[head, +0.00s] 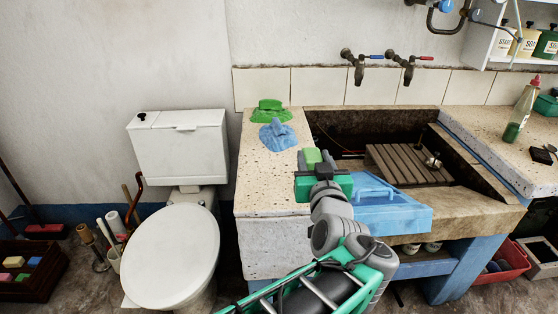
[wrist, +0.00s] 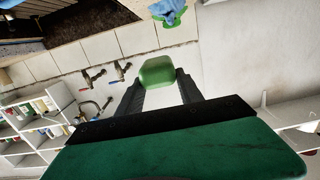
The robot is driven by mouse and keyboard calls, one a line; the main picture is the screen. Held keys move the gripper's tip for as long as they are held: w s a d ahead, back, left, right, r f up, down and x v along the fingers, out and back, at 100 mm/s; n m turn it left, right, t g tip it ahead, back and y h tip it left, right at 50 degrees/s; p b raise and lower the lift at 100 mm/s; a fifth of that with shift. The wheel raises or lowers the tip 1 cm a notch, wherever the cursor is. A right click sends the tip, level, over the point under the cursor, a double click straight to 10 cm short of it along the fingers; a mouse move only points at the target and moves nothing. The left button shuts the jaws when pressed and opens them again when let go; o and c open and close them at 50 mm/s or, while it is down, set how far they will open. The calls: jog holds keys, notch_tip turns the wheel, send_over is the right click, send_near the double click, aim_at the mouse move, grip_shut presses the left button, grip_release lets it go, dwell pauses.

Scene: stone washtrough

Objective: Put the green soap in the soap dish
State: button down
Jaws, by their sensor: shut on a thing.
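My gripper (head: 312,162) is raised above the trough's left front area and is shut on the green soap (head: 312,156). In the wrist view the soap (wrist: 157,72) is a rounded pale-green block between the two dark fingertips. I cannot clearly make out a soap dish. A small dark square item (head: 541,155) lies on the right stone counter, too small to identify.
A crumpled green item (head: 268,109) and a blue cloth (head: 276,134) lie on the left stone ledge (head: 262,185). The trough holds a slatted wooden board (head: 405,164). A blue washboard-like piece (head: 385,212) is at its front. A bottle (head: 520,115) stands right.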

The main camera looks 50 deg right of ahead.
jog(key=w+d+f, duration=0.2)
jog(key=w+f, duration=0.1)
jog(key=w, duration=0.5)
send_over(281, 183)
jog(key=f, duration=0.6)
jog(key=shift+s+b, duration=0.3)
jog(key=shift+b, duration=0.05)
jog(key=f, duration=0.2)
jog(key=f+b, duration=0.1)
jog(key=shift+w+f, duration=0.25)
jog(key=shift+w, duration=0.05)
jog(key=shift+f, duration=0.15)
jog(key=c, duration=0.8)
grip_release()
jog(key=shift+o, duration=0.2)
